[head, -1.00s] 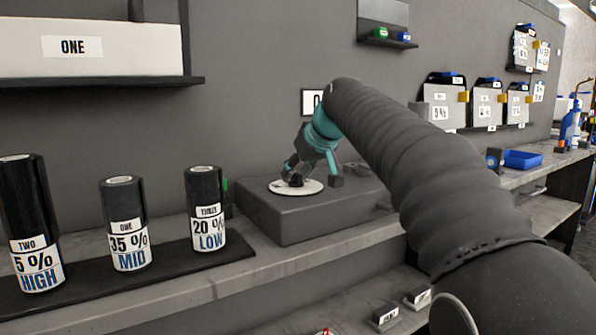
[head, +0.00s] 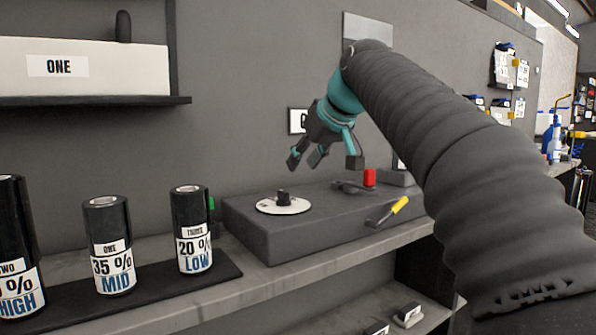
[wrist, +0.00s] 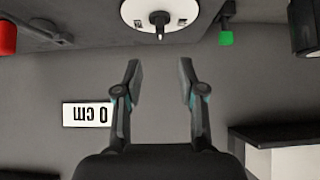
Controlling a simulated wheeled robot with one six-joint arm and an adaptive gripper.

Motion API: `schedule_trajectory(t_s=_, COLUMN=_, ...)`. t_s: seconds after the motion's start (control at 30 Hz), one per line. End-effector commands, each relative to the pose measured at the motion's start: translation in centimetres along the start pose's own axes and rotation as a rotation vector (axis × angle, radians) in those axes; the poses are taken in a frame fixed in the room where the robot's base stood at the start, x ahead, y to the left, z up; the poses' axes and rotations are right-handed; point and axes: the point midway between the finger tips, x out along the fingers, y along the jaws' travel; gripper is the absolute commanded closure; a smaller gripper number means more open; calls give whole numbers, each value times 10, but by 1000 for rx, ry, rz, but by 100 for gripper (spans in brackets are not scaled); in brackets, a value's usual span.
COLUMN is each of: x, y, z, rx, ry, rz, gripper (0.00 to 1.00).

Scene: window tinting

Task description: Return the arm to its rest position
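My gripper (head: 327,160) is in the air above the grey box (head: 330,215) on the shelf, in front of the wall. Its fingers are apart and nothing is between them. Below it, a white disc (head: 270,206) with a dark knob (head: 283,196) lies on the box's left part. In the wrist view, my open gripper (wrist: 160,75) points toward the disc (wrist: 135,14) and its knob (wrist: 159,22), clear of both.
Black rolls (head: 191,230) labelled with percentages stand on a dark mat to the left. A yellow-handled tool (head: 395,209) and a red object (head: 369,177) are at the box's right. A wall shelf holds a white box (head: 100,68) labelled ONE.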

Motion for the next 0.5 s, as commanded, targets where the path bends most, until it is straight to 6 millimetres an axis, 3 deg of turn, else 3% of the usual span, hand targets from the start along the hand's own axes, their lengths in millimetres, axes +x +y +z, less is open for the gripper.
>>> schedule_trajectory(t_s=0.5, x=-8, y=0, z=5, rx=7, ry=-5, rz=4, gripper=60)
